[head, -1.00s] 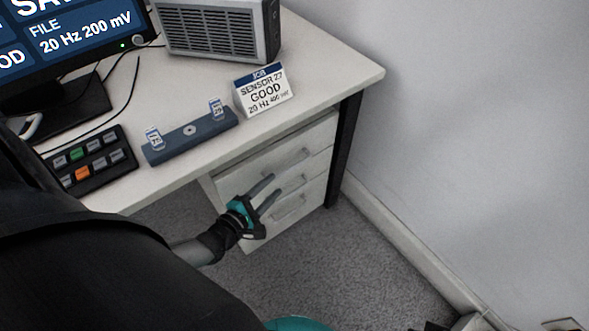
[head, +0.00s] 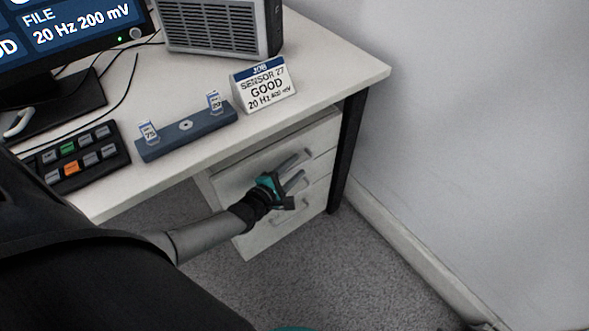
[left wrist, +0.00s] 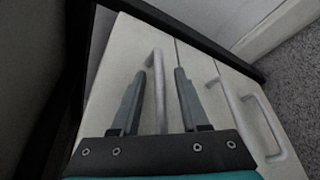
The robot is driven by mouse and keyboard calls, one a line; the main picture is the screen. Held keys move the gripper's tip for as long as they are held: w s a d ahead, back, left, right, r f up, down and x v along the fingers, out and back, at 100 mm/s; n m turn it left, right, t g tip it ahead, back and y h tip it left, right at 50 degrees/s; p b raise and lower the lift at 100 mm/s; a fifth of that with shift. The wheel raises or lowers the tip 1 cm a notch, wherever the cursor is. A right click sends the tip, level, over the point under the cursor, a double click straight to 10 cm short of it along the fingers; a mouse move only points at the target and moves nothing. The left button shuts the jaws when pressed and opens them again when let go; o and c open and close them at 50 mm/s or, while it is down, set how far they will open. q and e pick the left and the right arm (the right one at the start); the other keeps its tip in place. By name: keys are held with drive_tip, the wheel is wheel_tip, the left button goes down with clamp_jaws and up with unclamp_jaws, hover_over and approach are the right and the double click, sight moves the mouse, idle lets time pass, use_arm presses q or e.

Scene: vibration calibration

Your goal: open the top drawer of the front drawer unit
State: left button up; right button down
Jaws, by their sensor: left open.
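The front drawer unit (head: 262,238) is white and stands under the right end of the desk, with its drawers stacked. Its top drawer (head: 232,180) looks shut, flush with those below. The top drawer's bar handle (head: 296,158) also shows in the left wrist view (left wrist: 158,75). My left gripper (head: 303,177) is open in front of the unit, close to the upper handles. In the left wrist view its fingers (left wrist: 160,72) lie on either side of the top handle, which appears between them; contact cannot be told.
The desk top (head: 330,85) overhangs the unit, and a dark desk leg (head: 347,150) stands at its right. The lower handles (left wrist: 238,110) are close beside the right finger. A wall (head: 480,130) runs along the right. Carpet (head: 340,270) in front is clear.

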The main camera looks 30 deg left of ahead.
use_arm(q)
clamp_jaws()
idle(0.4)
idle(1.1)
